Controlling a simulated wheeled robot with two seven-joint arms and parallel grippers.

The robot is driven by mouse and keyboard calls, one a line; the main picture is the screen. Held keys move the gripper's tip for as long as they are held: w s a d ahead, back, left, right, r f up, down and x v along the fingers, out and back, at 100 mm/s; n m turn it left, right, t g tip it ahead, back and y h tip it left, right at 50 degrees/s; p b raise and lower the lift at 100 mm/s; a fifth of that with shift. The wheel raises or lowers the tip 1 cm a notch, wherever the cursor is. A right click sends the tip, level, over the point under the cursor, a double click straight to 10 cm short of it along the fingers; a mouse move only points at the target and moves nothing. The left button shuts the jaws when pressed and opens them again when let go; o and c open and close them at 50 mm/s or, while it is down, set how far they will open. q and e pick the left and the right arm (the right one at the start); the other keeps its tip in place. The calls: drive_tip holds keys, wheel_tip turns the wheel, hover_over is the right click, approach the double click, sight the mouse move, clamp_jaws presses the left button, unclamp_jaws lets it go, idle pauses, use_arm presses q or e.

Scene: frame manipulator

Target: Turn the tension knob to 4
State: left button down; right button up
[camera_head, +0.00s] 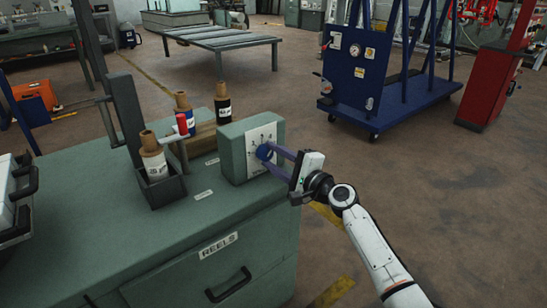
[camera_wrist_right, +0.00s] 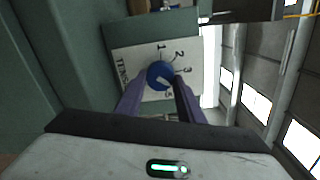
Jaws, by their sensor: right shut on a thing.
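The blue tension knob (camera_head: 264,152) sits on a white dial plate (camera_head: 255,138) on the side of a grey-green box (camera_head: 230,152). My right gripper (camera_head: 271,153) reaches it from the right, its purple fingers shut on the knob. In the right wrist view the knob (camera_wrist_right: 160,73) sits between the two fingertips, with the numbers 1, 2 and 3 readable around it on the plate (camera_wrist_right: 128,60). The marks lower down are partly hidden by a finger. I cannot tell which number the knob points to. My left gripper is not in view.
The box stands on a green cabinet (camera_head: 200,215) labelled REELS. A blue cart (camera_head: 350,70) stands behind on open floor.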

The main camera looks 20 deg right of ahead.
drive_tip(key=shift+f, duration=0.1)
drive_tip(key=o, duration=1.1)
drive_tip(key=shift+c, duration=0.2)
use_arm(q)
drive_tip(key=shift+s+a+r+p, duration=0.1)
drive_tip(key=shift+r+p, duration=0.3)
drive_tip(key=shift+p, duration=0.55)
use_arm(e)
drive_tip(key=v, duration=1)
drive_tip(key=shift+s, duration=0.2)
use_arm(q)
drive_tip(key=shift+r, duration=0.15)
